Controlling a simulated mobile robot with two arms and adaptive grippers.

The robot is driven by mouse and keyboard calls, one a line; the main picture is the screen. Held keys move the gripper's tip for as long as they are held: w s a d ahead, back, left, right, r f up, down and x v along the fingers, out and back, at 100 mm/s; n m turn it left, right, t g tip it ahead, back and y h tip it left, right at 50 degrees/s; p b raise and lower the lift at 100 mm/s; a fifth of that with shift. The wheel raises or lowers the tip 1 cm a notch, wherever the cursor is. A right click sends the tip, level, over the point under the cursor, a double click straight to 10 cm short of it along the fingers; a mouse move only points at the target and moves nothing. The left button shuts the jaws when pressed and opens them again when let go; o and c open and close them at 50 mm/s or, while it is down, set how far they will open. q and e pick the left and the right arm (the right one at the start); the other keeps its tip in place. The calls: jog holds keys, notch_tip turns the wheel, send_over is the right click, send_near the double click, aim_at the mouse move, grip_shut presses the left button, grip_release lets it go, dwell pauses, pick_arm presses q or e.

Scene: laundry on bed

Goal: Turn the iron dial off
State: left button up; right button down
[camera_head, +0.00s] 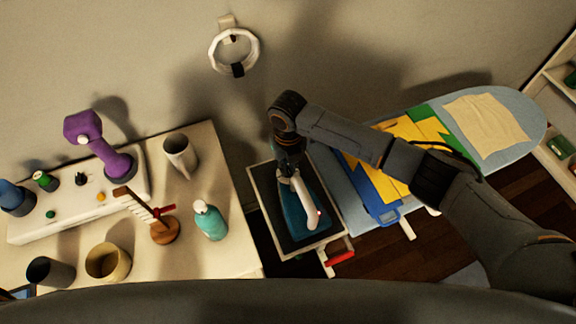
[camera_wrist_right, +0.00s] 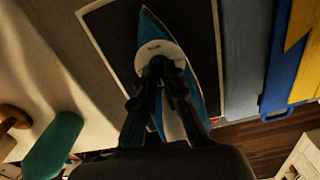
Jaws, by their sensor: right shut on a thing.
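The iron (camera_head: 313,192) lies on a dark rest pad (camera_head: 264,183) with a light rim, at the end of the ironing board. It is teal-blue with a white handle. In the right wrist view its blue body (camera_wrist_right: 150,25) points up the picture, and a round white dial (camera_wrist_right: 148,53) sits on top. My right gripper (camera_wrist_right: 162,72) comes down over the iron, its fingertips together at the dial and shut on it. The fingertips cover part of the dial, so its setting cannot be read. In the head view the right gripper (camera_head: 287,160) is partly hidden by my wrist. My left gripper is not in view.
The ironing board (camera_head: 530,120) stretches right with folded yellow, green and blue cloths and a cream cloth (camera_head: 485,125). A white table (camera_head: 235,250) at left holds a teal bottle (camera_head: 210,222), cups and a purple device (camera_head: 100,145). A shelf stands at far right.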

jog(key=shift+r, duration=0.1)
dwell(0.3)
jog(key=c, duration=1.7)
grip_release()
notch_tip(320, 180, up, 12)
